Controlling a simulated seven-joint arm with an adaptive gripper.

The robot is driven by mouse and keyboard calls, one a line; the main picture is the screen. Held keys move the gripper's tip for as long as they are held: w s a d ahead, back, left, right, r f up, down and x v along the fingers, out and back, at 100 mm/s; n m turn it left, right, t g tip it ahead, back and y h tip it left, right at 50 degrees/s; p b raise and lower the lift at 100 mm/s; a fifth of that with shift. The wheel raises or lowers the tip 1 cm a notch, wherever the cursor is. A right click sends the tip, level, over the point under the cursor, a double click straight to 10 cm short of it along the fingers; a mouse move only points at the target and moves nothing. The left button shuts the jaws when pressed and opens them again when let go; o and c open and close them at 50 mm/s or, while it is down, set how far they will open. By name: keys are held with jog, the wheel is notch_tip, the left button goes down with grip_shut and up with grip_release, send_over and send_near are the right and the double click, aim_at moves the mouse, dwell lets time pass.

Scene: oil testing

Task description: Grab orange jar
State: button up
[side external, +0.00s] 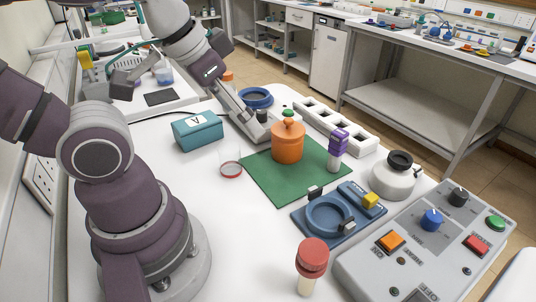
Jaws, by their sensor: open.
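The orange jar (288,145) stands upright on a green mat (270,185) near the middle of the white table. It has a lid with a round knob. My gripper (190,106) is open, with its fingers spread wide. Its right finger reaches down to just left of the jar in the picture, and its left finger is over the far left of the table. The jar is not between the fingers. I cannot tell the exact gap in depth between the right finger and the jar.
A purple-capped vial (337,148) stands right of the jar. A teal box (198,132), a red-rimmed glass (231,169) and a blue ring dish (256,97) are nearby. A white rack (350,137), blue fixture (328,217), round flask (394,180), control panel (425,250) and red-capped vial (312,262) crowd the right.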

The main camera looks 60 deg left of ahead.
jog(key=o, duration=0.3)
jog(key=shift+o, duration=0.2)
jog(key=n+g+y, duration=0.2)
jog(key=n, duration=0.5)
send_near(287, 122)
jog(key=f, duration=0.1)
jog(key=w+a+f, duration=0.1)
jog(key=f, duration=0.1)
jog(key=shift+w+n+y, duration=0.35)
jog(key=shift+n+y, duration=0.05)
jog(key=x, duration=0.6)
jog(key=d+x, duration=0.1)
jog(key=x, duration=0.2)
jog(key=shift+s+a+f, duration=0.1)
jog(key=shift+s+f, duration=0.15)
